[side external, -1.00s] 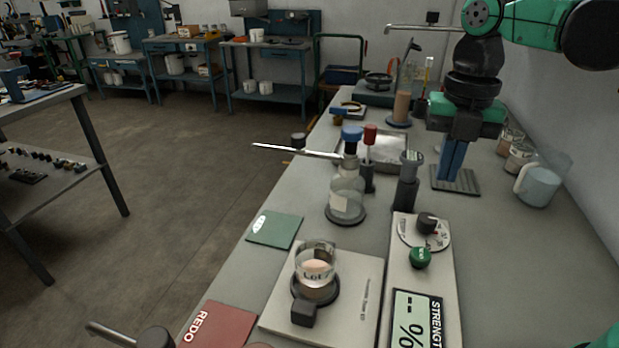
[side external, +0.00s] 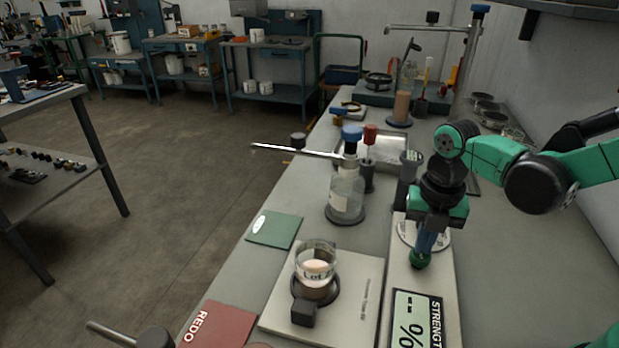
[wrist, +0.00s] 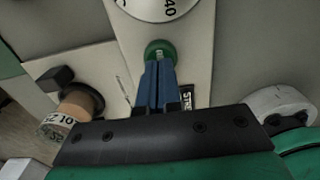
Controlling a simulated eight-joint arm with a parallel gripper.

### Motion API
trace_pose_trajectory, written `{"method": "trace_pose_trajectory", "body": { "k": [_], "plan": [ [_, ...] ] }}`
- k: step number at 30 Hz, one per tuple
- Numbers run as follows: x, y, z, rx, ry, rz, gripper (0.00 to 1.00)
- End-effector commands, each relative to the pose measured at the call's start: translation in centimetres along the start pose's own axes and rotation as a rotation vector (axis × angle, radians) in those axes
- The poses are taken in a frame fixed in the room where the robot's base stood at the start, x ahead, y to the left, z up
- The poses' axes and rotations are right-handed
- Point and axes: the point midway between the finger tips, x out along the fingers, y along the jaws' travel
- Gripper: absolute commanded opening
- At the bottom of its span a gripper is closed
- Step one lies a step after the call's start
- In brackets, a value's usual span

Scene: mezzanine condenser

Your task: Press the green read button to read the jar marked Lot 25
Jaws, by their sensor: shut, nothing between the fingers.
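The green read button (side external: 420,259) sits on the pale meter panel (side external: 443,277), between the dial and the display. My gripper (side external: 423,250) is shut and empty, with its blue fingers pointing down at the button. In the wrist view the fingertips (wrist: 158,64) overlap the near part of the green button (wrist: 159,47); I cannot tell whether they touch it. A glass jar marked "Lot" (side external: 316,266) stands in the dark ring holder on the pale plate to the left.
The display (side external: 417,322) reads "-- %" beside "STRENGTH". A dial (side external: 408,231) lies behind the button, partly hidden by my gripper. A clear bottle (side external: 346,193) and dark post (side external: 406,180) stand farther back. Green (side external: 274,229) and red "REDO" (side external: 219,325) mats lie left.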

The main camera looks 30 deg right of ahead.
Motion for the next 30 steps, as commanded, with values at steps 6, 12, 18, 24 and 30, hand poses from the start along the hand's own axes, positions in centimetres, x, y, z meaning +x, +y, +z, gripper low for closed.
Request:
{"method": "trace_pose_trajectory", "body": {
  "k": [6, 12, 18, 24, 30],
  "plan": [
    [0.5, 0.0, 0.0, 0.000, 0.000, 0.000, 0.00],
    [0.5, 0.0, 0.0, 0.000, 0.000, 0.000, 0.00],
    [1.7, 0.1, 0.1, 0.000, 0.000, 0.000, 0.00],
    [2.9, 0.1, 0.1, 0.000, -0.002, 0.003, 0.00],
    [2.9, 0.1, 0.1, 0.001, -0.003, 0.004, 0.00]
  ]
}}
